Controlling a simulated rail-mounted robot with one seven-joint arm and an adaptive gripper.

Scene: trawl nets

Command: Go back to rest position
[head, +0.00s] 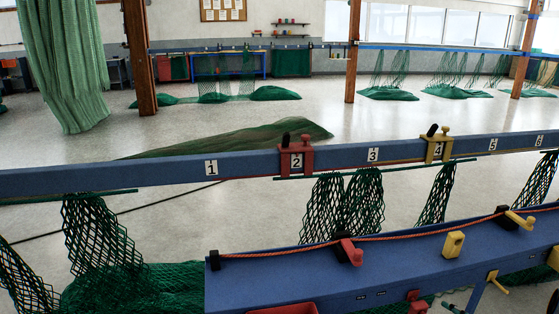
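My gripper and arm do not show in the head view. A blue rail (120,176) with numbered plates runs across the middle. A red clamp (297,158) sits on it at plate 2 and a yellow clamp (437,146) at plate 4. Dark green nets (345,205) hang below the rail, and one hangs at the left (95,235) down to the floor. A blue bench (290,274) stands in front, with a red-orange rope (400,237) stretched along its back edge.
On the bench are a red piece (350,252) with a black block and yellow pieces (453,244). A red tray (285,308) is cut off at the bottom edge. A green net heap (245,138) lies behind the rail. Brown posts (140,60) stand further back; open floor lies between.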

